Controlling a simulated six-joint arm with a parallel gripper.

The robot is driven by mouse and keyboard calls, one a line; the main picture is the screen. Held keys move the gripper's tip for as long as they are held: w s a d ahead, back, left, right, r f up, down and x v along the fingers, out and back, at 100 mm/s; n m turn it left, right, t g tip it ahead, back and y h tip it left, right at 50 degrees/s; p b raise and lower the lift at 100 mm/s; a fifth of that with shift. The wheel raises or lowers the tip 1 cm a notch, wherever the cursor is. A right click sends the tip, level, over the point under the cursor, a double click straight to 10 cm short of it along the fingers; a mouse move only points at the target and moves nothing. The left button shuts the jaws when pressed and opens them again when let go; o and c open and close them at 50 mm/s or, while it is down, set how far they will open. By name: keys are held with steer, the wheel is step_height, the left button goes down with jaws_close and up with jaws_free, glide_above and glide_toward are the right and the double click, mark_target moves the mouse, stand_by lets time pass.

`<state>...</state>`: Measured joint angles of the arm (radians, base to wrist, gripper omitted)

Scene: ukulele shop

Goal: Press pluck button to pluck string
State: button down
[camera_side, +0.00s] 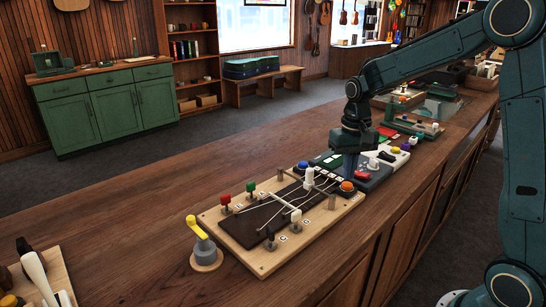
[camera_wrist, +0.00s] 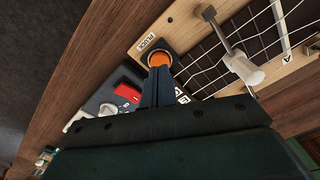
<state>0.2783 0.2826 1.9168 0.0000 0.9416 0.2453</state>
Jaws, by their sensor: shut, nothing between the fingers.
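The orange pluck button (camera_side: 347,187) sits at the right end of a light wooden string board (camera_side: 262,268). In the wrist view the orange button (camera_wrist: 158,58) stands beside a "PLUCK" label (camera_wrist: 148,43). My gripper (camera_side: 350,176) points down at the button, its fingers shut and empty. In the wrist view its fingertips (camera_wrist: 159,72) overlap the near edge of the button; I cannot tell whether they touch it. Several pale strings (camera_wrist: 205,55) run across the dark panel (camera_side: 240,229).
A yellow lever on a grey base (camera_side: 202,245) stands at the board's left end. Red (camera_side: 225,199) and green (camera_side: 251,187) knobs rise from its back edge. A dark box with a red button (camera_side: 361,177) adjoins the right end. The counter front is clear.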

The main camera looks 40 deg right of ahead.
steer(key=shift+f, duration=1.05)
steer(key=shift+r, duration=3.75)
steer(key=s+a+r+n+t, duration=0.2)
steer(key=s+a, duration=0.3)
steer(key=s, duration=0.5)
steer(key=s+a+r+n+t, duration=0.2)
steer(key=s+a, duration=0.4)
steer(key=s, duration=0.4)
steer(key=shift+s+r+n+t, duration=0.35)
steer(key=shift+n+t, duration=0.45)
steer(key=shift+n, duration=0.2)
